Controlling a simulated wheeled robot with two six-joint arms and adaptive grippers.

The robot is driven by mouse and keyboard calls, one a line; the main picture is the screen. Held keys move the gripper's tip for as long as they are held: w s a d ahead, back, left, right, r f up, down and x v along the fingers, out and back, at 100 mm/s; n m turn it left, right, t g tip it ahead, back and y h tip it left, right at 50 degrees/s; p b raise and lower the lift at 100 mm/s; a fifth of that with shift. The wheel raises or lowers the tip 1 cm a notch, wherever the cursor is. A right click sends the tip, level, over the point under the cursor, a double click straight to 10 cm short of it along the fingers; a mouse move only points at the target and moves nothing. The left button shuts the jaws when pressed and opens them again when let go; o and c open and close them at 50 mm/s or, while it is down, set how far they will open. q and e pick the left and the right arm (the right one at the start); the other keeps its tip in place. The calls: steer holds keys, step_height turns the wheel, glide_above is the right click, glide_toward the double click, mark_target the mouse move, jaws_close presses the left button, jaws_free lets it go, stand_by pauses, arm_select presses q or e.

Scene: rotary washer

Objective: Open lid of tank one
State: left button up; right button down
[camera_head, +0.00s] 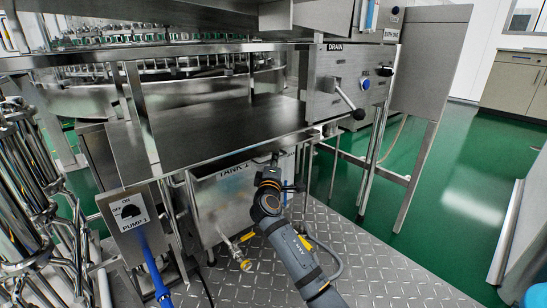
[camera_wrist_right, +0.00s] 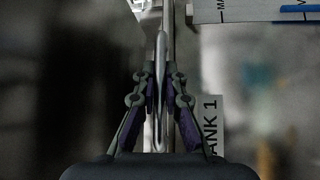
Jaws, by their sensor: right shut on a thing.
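Tank one (camera_head: 212,205) is a steel box with a "TANK 1" label, low under the steel counter in the head view. Its label also shows sideways in the right wrist view (camera_wrist_right: 211,122). My right gripper (camera_head: 273,162) is at the tank's upper right, by its top edge. In the right wrist view the fingers of my right gripper (camera_wrist_right: 161,78) are closed on a thin upright metal bar (camera_wrist_right: 161,118), which looks like the lid handle. The lid itself is mostly hidden by the counter and arm; its angle cannot be told. My left gripper is not in view.
A steel counter (camera_head: 205,115) overhangs the tank. A yellow-handled valve (camera_head: 243,252) sits low at its front. The PUMP 1 switch box (camera_head: 127,212) is at left, the DRAIN panel with a lever (camera_head: 344,95) at upper right. Bare diamond-plate floor (camera_head: 375,270) lies right.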

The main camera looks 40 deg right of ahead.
steer(key=c, duration=1.4)
jaws_free()
steer(key=v, duration=1.2)
